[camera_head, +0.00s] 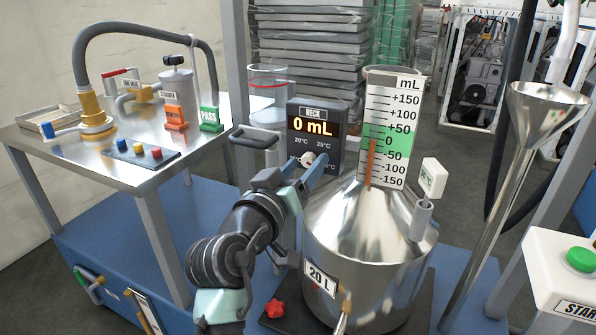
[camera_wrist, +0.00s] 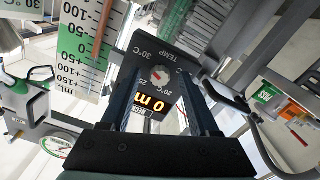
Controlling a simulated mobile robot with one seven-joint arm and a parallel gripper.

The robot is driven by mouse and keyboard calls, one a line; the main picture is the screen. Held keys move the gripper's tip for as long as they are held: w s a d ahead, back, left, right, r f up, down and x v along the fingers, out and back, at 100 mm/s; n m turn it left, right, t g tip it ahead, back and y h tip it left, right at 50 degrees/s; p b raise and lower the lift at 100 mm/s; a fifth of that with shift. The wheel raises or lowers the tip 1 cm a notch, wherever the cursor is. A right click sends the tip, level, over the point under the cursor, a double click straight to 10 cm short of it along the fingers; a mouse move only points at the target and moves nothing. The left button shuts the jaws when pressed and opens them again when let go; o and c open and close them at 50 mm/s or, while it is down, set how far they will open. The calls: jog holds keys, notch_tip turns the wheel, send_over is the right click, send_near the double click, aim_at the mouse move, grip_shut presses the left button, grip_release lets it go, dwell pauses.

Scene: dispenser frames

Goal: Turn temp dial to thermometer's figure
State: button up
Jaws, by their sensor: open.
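The control panel (camera_head: 314,117) reads NECK and 0 mL, with 20 °C and 25 °C above a white temp dial (camera_head: 307,158). In the wrist view the panel is upside down; the dial (camera_wrist: 153,77) has a red mark, whose exact aim I cannot tell. My gripper (camera_head: 309,169) is at the panel's lower part. In the wrist view my gripper (camera_wrist: 160,84) is open, its two fingers on either side of the dial; contact is unclear. The thermometer (camera_head: 433,178) is a small white display on the steel vessel. In the wrist view the thermometer (camera_wrist: 17,9) appears to read 30 °C.
The steel vessel (camera_head: 365,230), marked 20 L, stands close right of my arm, with a mL scale (camera_head: 391,125) on its neck. A metal funnel (camera_head: 546,105) and START box (camera_head: 565,275) are farther right. A steel bench (camera_head: 100,165) with fittings is at left.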

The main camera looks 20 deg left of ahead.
jog(key=s+p, duration=0.1)
jog(key=s, duration=1.2)
jog(key=shift+a+p, duration=0.25)
jog(key=shift+p, duration=0.1)
jog(key=w+d+r+m+t, duration=0.2)
jog(key=d+r, duration=0.4)
jog(key=r, duration=0.3)
jog(key=s+d+r+m+t, duration=0.1)
jog(key=s+d+r+t, duration=0.5)
jog(key=r, duration=0.5)
jog(key=s+d+r+m+t, duration=0.15)
jog(key=s+d+r, duration=0.35)
jog(key=d+r, duration=0.5)
notch_tip(320, 180, up, 31)
jog(key=w+a+p, duration=0.1)
jog(key=a+p, duration=0.1)
jog(key=p, duration=2.8)
jog(key=shift+w+a+r+y, duration=0.15)
jog(key=shift+a+y, duration=0.15)
jog(key=shift+a, duration=0.05)
